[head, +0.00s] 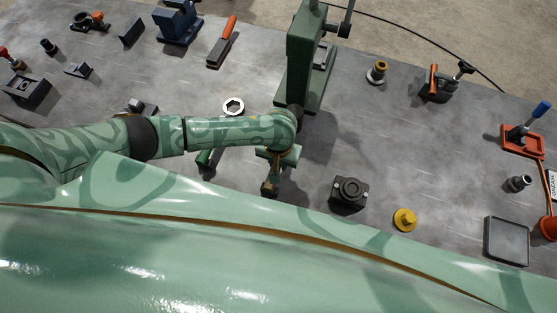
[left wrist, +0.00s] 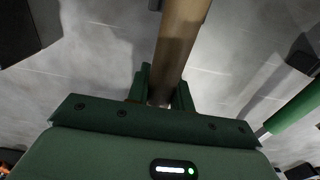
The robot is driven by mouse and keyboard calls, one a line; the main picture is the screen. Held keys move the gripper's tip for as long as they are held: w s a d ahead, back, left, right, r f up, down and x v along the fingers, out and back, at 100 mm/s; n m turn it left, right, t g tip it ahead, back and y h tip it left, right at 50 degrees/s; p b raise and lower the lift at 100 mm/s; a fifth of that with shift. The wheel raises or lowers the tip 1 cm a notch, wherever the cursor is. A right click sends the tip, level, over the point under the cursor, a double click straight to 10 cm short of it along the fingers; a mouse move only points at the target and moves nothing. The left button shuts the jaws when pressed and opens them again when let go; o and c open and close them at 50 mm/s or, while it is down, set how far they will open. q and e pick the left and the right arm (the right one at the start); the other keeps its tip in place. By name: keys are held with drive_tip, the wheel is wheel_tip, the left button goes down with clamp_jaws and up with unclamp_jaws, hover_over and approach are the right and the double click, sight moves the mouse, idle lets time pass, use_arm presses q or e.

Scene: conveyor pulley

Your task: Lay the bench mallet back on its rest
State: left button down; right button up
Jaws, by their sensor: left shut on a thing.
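My left gripper (head: 271,178) is over the middle of the bench, beside the foot of the green press, and points down. In the left wrist view my left gripper (left wrist: 161,94) is shut on a tan wooden handle (left wrist: 181,38), which looks like the mallet's. The handle runs up between the fingers to the top edge of that view. The mallet's head cannot be made out clearly. I cannot pick out the mallet's rest for certain; my arm covers part of the bench. My right gripper is in neither view.
The green press (head: 303,60) stands just behind my left gripper. A dark block with a round top (head: 349,193) and a yellow knobbed part (head: 405,219) lie to the right. A hex nut (head: 233,106) lies behind my forearm. A grey tray (head: 507,241) is far right.

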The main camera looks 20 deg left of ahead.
use_arm(q)
drive_tip(key=shift+f+b, duration=0.3)
drive_tip(key=shift+f, duration=0.5)
drive_tip(key=c, duration=1.1)
unclamp_jaws()
drive_tip(key=shift+c, duration=0.2)
wheel_tip(320, 180, up, 8)
drive_tip(key=p, duration=1)
